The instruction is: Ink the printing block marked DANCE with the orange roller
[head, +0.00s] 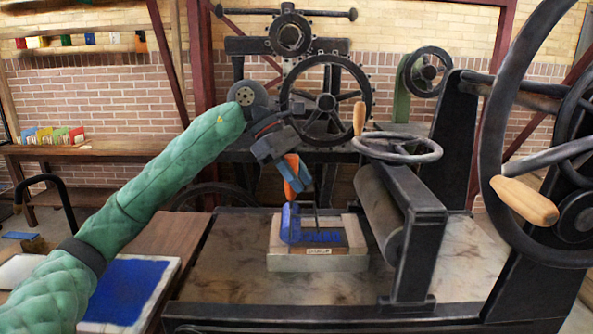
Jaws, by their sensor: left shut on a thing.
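My left gripper (289,180) comes in on a green-sleeved arm and is shut on the orange handle of the roller. The roller (290,224) hangs below it, its drum coated blue. The drum is at the left part of the printing block (317,262), a pale block on the press bed with a small label that seems to read DANCE. Raised type on the block shows blue to the right of the drum. The drum looks to be on or just above the type; I cannot tell if it touches. My right gripper is out of view.
A blue ink slab (125,290) lies at the lower left, partly behind my arm. The stone press bed (235,258) is bare around the block. A dark press cylinder (382,212) stands close on the right, and a big wheel with a wooden handle (525,201) is farther right.

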